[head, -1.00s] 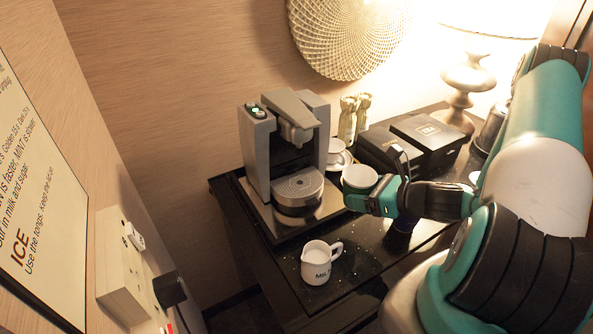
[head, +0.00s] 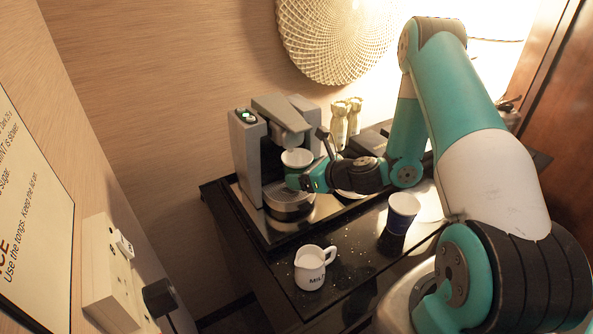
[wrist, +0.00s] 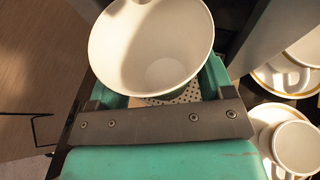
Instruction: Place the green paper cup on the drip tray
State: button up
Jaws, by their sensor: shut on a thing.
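The green paper cup (head: 294,178) is upright at the coffee machine's front, under its spout. My gripper (head: 306,180) is shut on it from the right. The drip tray (head: 290,205) is the round grey piece at the machine's base, below the cup. In the wrist view the cup's pale, empty inside (wrist: 150,45) fills the top middle, between the green fingers. The perforated drip tray (wrist: 188,96) shows just below the cup there. Whether the cup's base touches the tray is hidden by the cup and gripper.
The coffee machine (head: 246,155) stands close behind the cup. A white milk jug (head: 312,268) stands at the counter's front, and a blue paper cup (head: 403,212) to the right. White cups on saucers (wrist: 297,147) sit right of my gripper.

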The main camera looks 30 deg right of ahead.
jog(key=shift+w+a+r+p, duration=0.15)
jog(key=shift+w+a+p, duration=0.1)
jog(key=shift+w, duration=0.25)
jog(key=shift+w+a+r+p, duration=0.15)
jog(key=shift+w+a, duration=0.1)
jog(key=shift+w, duration=0.25)
jog(key=shift+f, duration=0.6)
jog(key=shift+s+d+f, duration=0.1)
jog(key=shift+f, duration=0.3)
jog(key=shift+f, duration=0.1)
